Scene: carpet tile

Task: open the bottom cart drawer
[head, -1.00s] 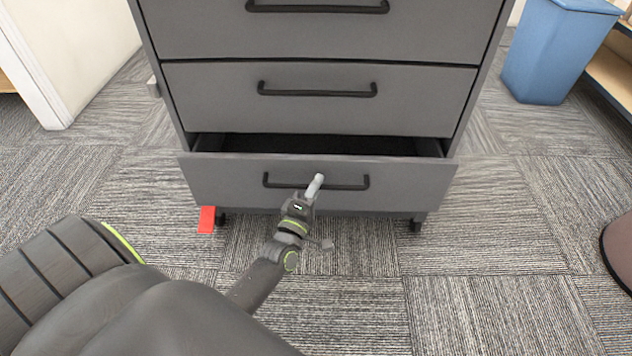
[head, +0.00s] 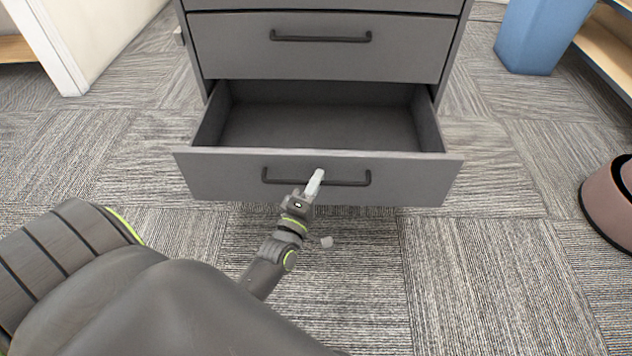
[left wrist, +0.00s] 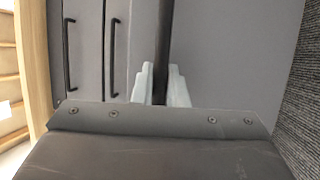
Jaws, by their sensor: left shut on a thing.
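The grey cart's bottom drawer (head: 220,175) stands well open in the head view, and its inside looks empty. Its black bar handle (head: 345,182) runs across the front panel. My left gripper (head: 314,183) is shut on this handle near its middle. My right gripper is not in view.
The drawer above (head: 320,58) is shut. A blue bin (head: 540,35) and a wooden shelf (head: 605,65) are at the right back. A round brownish object (head: 610,205) stands at the right edge.

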